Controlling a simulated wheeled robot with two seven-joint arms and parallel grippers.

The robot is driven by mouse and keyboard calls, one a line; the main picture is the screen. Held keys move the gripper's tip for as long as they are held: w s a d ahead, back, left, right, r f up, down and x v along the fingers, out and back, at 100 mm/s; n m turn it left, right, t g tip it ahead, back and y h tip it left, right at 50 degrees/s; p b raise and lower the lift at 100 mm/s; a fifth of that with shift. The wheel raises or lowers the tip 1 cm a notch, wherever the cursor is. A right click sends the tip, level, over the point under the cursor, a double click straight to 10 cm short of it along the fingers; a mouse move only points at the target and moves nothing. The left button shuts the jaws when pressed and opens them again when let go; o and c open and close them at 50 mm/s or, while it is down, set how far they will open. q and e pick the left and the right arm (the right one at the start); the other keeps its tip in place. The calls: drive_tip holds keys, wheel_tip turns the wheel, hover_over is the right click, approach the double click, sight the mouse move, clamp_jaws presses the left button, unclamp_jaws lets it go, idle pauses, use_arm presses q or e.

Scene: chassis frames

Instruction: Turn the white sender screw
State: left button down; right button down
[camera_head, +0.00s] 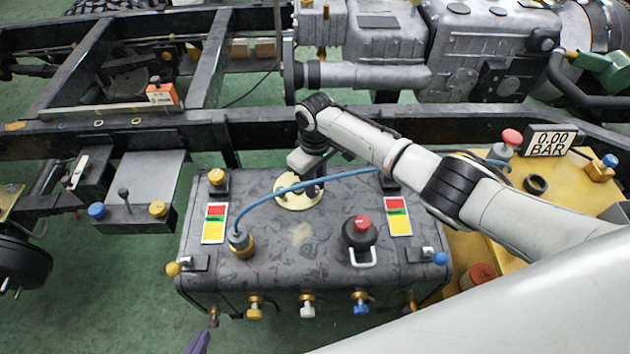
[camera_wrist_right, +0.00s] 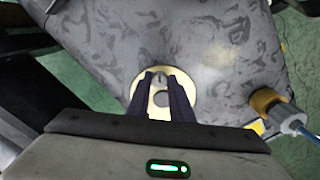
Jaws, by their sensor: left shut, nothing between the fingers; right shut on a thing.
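The white sender is a round cream plate (camera_head: 298,198) on top of the dark mottled tank (camera_head: 300,285). It also shows in the right wrist view (camera_wrist_right: 138,86). My right gripper (camera_head: 314,188) reaches down onto this plate. In the right wrist view its two dark fingers (camera_wrist_right: 161,80) stand either side of a small grey screw part (camera_wrist_right: 161,99) at the plate's middle and are shut on it. The fingers hide much of the screw. The purple tip of my left gripper (camera_head: 198,342) shows at the bottom edge, apart from the tank, shut and empty.
A blue hose (camera_head: 330,176) runs from a brass fitting (camera_head: 240,242) across the tank top close to my right gripper. A red-topped black knob (camera_head: 360,231) stands on the tank. Frame rails lie behind.

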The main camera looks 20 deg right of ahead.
drive_tip(key=n, duration=0.3)
drive_tip(key=shift+n, duration=0.4)
drive_tip(key=shift+n+p, duration=0.3)
drive_tip(key=shift+n, duration=1.7)
drive_tip(key=c, duration=1.6)
unclamp_jaws()
drive_tip(key=shift+o, duration=0.2)
wheel_tip(320, 180, up, 10)
drive_tip(key=p, duration=0.1)
drive_tip(key=shift+r, duration=0.2)
